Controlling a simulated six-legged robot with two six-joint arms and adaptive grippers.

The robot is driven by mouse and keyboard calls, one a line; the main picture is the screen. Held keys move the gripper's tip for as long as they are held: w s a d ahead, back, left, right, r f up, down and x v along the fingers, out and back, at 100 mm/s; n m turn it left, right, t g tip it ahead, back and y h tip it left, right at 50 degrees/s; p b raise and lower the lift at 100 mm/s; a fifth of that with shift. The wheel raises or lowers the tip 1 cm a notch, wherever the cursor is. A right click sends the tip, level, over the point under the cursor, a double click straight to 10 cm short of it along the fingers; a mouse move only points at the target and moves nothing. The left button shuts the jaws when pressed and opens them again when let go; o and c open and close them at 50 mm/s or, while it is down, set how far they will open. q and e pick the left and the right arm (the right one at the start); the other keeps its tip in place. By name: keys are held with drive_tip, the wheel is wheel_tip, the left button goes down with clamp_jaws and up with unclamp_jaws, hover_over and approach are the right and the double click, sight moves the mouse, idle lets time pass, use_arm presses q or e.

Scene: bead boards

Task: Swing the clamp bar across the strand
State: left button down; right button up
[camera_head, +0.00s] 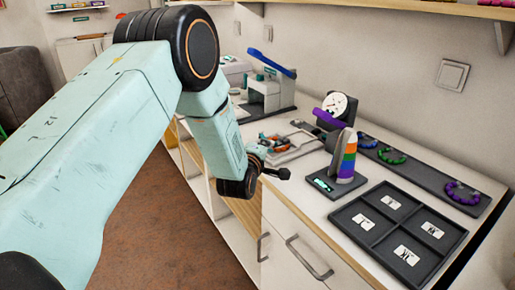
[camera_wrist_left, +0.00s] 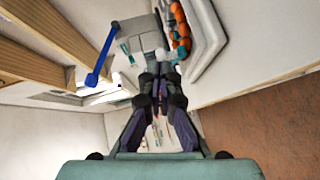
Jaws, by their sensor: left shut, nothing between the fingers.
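My left gripper (camera_head: 284,174) is shut and empty at the front edge of the white counter, left of the rainbow-striped piece. In the left wrist view its dark fingers (camera_wrist_left: 160,90) are together, touching no object that I can make out. Orange beads, perhaps the strand (camera_wrist_left: 180,28), lie by a white tray in that view. A pale press-like device (camera_head: 268,94) with a blue bar (camera_head: 272,63) stands at the back; the blue bar (camera_wrist_left: 101,57) also shows in the left wrist view. A purple bar (camera_head: 329,118) sits by a round white dial. I cannot tell which bar is the clamp bar.
A dark four-section tray (camera_head: 446,243) with white cards lies at the front right. A long dark board (camera_head: 411,173) with bead rings runs along the wall. A small tray (camera_head: 300,151) lies behind my gripper. The floor (camera_head: 160,235) left of the counter is open.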

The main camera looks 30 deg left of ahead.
use_arm(q)
drive_tip(key=shift+w+d+n+y, duration=0.35)
drive_tip(key=shift+d+n+y, duration=0.05)
drive_tip(key=shift+d, duration=0.25)
drive_tip(key=shift+w+d+b, duration=0.3)
drive_tip(key=shift+w+d, duration=0.55)
drive_tip(key=shift+d, duration=0.1)
drive_tip(key=shift+s+a, duration=0.1)
